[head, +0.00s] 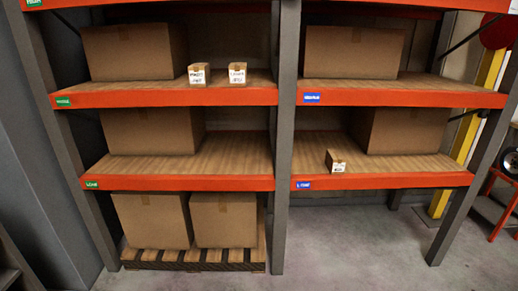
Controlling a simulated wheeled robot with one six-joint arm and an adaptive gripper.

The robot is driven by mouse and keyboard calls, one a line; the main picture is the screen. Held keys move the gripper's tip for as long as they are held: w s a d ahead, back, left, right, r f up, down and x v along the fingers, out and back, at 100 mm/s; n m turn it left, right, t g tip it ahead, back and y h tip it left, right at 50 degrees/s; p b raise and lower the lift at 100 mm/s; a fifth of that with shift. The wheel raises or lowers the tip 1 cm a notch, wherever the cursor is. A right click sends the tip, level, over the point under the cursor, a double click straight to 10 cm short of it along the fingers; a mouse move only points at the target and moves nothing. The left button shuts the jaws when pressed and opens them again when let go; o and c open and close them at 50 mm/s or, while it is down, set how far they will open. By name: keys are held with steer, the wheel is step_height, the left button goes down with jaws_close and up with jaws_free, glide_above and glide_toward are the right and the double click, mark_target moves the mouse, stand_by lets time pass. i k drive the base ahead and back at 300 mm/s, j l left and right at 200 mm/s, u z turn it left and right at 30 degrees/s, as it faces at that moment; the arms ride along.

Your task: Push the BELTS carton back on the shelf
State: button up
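Three small cartons with white labels are in the head view, and I cannot read BELTS on any of them. One small carton (335,157) stands on the lower right shelf (420,165), near its front edge at the left part of the bay. Two more, a left one (198,69) and a right one (237,68), stand apart on the upper left shelf (262,84), also near the front edge. My gripper is not in view.
Large brown cartons (128,50) (352,50) (152,130) (402,131) stand further back on the shelves. Two more (152,218) (223,217) stand on a floor pallet (190,257). Grey uprights (286,140) frame the orange beams. The floor (350,240) at front right is clear.

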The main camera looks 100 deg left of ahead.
mark_target(335, 161)
steer(key=i+u, duration=0.1)
steer(key=u, duration=0.85)
steer(key=i+l+u, duration=0.15)
steer(key=u, duration=0.8)
steer(key=l+u, duration=0.3)
steer(key=i+l+u, duration=0.15)
steer(key=u, duration=0.15)
steer(key=i+j, duration=0.15)
steer(key=i, duration=0.3)
steer(key=i+j+z, duration=0.1)
steer(key=i, duration=0.4)
steer(key=i+j, duration=0.2)
steer(key=i, duration=0.25)
steer(key=i+j+z, duration=0.1)
steer(key=i, duration=0.35)
steer(key=i+j+z, duration=0.1)
steer(key=z, duration=1.05)
